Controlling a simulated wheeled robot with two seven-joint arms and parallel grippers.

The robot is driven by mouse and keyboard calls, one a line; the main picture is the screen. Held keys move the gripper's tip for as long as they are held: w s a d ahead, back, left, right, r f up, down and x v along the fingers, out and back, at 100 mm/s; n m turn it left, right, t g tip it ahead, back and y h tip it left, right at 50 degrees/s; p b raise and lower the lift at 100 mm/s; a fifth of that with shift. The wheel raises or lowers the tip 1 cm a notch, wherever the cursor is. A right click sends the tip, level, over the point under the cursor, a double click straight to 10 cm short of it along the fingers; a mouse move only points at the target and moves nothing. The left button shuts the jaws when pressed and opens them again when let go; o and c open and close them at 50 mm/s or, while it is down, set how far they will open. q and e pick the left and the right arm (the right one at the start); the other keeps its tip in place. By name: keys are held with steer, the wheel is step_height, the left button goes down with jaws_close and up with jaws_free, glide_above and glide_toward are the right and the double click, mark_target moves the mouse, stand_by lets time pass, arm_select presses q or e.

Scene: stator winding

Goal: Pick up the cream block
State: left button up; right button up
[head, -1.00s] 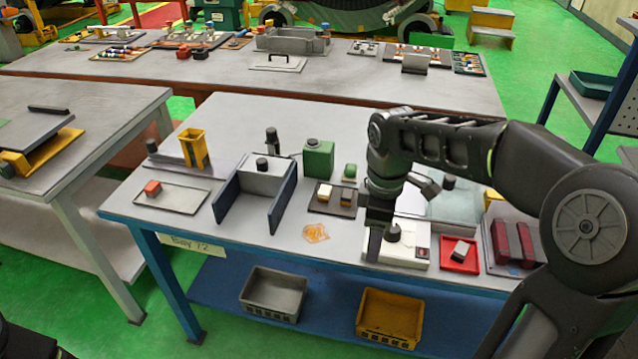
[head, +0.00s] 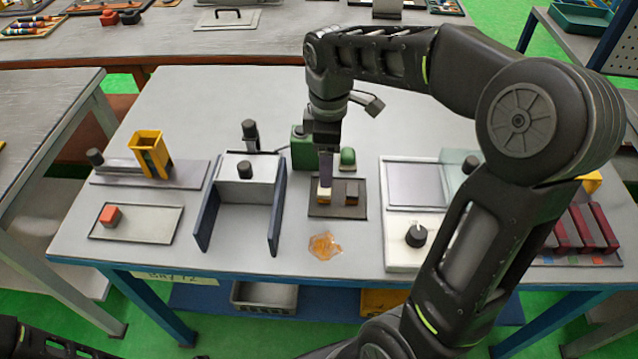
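The cream block (head: 324,195) sits on the left part of a small dark tray (head: 338,211) near the middle of the table. A darker brown block (head: 351,191) sits to its right on the same tray. My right gripper (head: 325,184) points down at the cream block, with its fingertips at or just above the block's top. The fingers line up edge-on, so their gap and any contact are hidden. Only a dark piece of my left arm shows at the lower left corner; its gripper is out of view.
Left of the tray stands a blue-sided fixture (head: 243,188). Behind the tray are a green box (head: 302,150) and a green knob (head: 348,157). A white panel with a black knob (head: 416,236) is at right. An orange translucent patch (head: 324,246) lies in front.

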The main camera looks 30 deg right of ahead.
mark_target(325, 192)
steer(key=shift+f, duration=1.35)
steer(key=shift+f+p, duration=0.5)
steer(key=shift+f, duration=2.1)
jaws_close()
